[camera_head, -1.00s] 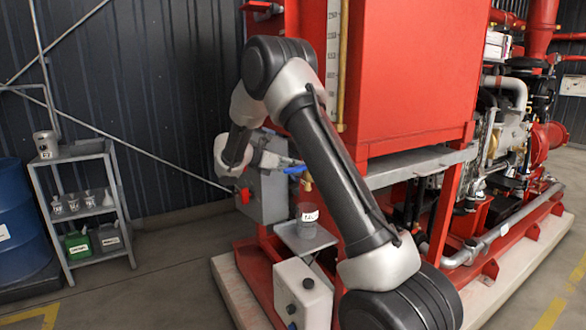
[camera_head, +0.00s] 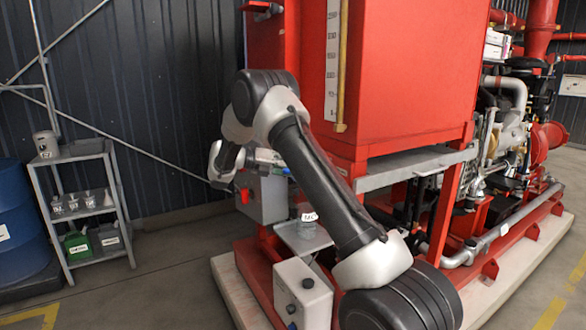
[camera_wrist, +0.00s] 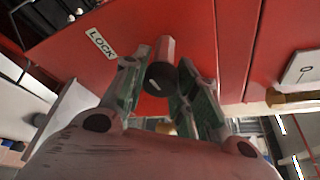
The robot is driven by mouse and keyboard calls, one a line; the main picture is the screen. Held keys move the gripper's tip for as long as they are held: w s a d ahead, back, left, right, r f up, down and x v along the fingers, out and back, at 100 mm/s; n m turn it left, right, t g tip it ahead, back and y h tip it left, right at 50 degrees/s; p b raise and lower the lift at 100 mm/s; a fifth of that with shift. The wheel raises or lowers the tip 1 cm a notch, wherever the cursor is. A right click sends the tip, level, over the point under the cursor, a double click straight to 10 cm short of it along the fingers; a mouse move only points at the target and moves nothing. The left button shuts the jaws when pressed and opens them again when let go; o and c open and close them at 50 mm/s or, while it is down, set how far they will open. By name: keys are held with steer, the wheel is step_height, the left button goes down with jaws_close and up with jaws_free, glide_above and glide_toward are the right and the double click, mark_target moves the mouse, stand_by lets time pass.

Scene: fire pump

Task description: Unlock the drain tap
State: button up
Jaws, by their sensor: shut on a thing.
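In the wrist view, a dark-ended cylindrical lock knob (camera_wrist: 161,66) sticks out of the red panel (camera_wrist: 85,45) beside a white LOCK label (camera_wrist: 101,43). My gripper (camera_wrist: 160,78) has its fingers on both sides of this knob and is shut on it. In the head view, my gripper (camera_head: 266,157) is at the lower left of the red tank (camera_head: 400,80). The drain tap shows there only as a bit of blue handle (camera_head: 287,170); my arm and gripper hide the rest. The knob is hidden in that view.
A small shelf (camera_head: 303,238) under the tap area holds a labelled beaker (camera_head: 307,222). A white canister (camera_head: 302,295) stands below it. A grey box (camera_head: 265,198) with a red switch is close to my gripper. A metal rack (camera_head: 80,156) stands at the left.

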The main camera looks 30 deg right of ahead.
steer(key=shift+n, duration=0.3)
stand_by(0.4)
steer(key=o, duration=1)
steer(key=v, duration=1.2)
steer(key=shift+w+f, duration=0.15)
